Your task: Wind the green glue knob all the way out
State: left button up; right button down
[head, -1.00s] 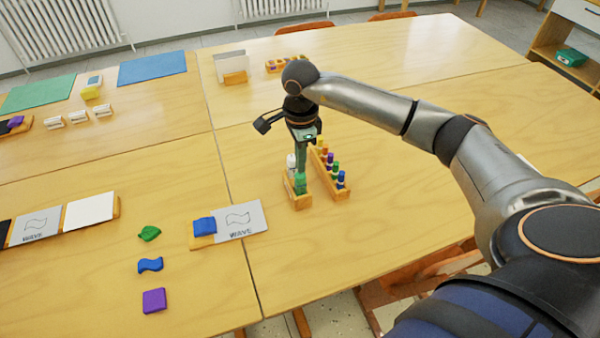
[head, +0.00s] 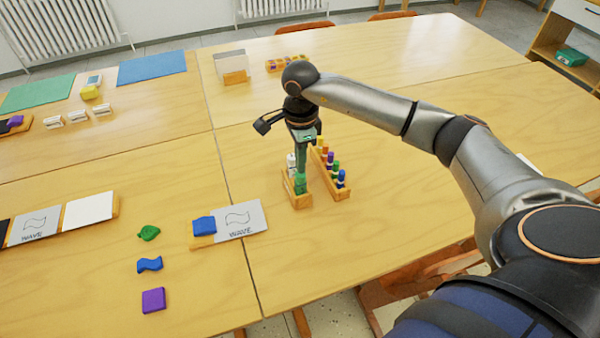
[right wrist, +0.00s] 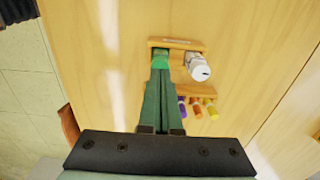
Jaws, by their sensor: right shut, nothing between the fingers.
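The green glue knob (head: 300,182) is at the near end of a small wooden holder (head: 299,200) on the table. It also shows in the right wrist view (right wrist: 160,54), just beyond the fingertips. My right gripper (head: 302,171) points down directly above the knob, its fingers together with nothing between them. In the right wrist view the closed fingertips (right wrist: 160,68) overlap the knob's edge; I cannot tell whether they touch it. A white bottle (head: 291,161) stands behind the knob in the same holder and shows clearly in the right wrist view (right wrist: 199,66). My left gripper is out of view.
A wooden rack of coloured bottles (head: 343,194) stands close to the right of the holder. A card stand with a blue block (head: 203,225) and a WAVE card (head: 241,220) lies to the front left. The table to the front right is clear.

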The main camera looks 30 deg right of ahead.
jog(key=shift+f+b, duration=0.5)
jog(key=shift+f, duration=0.2)
jog(key=shift+r, duration=0.3)
jog(key=shift+r+p, duration=0.3)
jog(key=shift+p, duration=0.05)
grip_release()
dwell(0.9)
dwell(0.4)
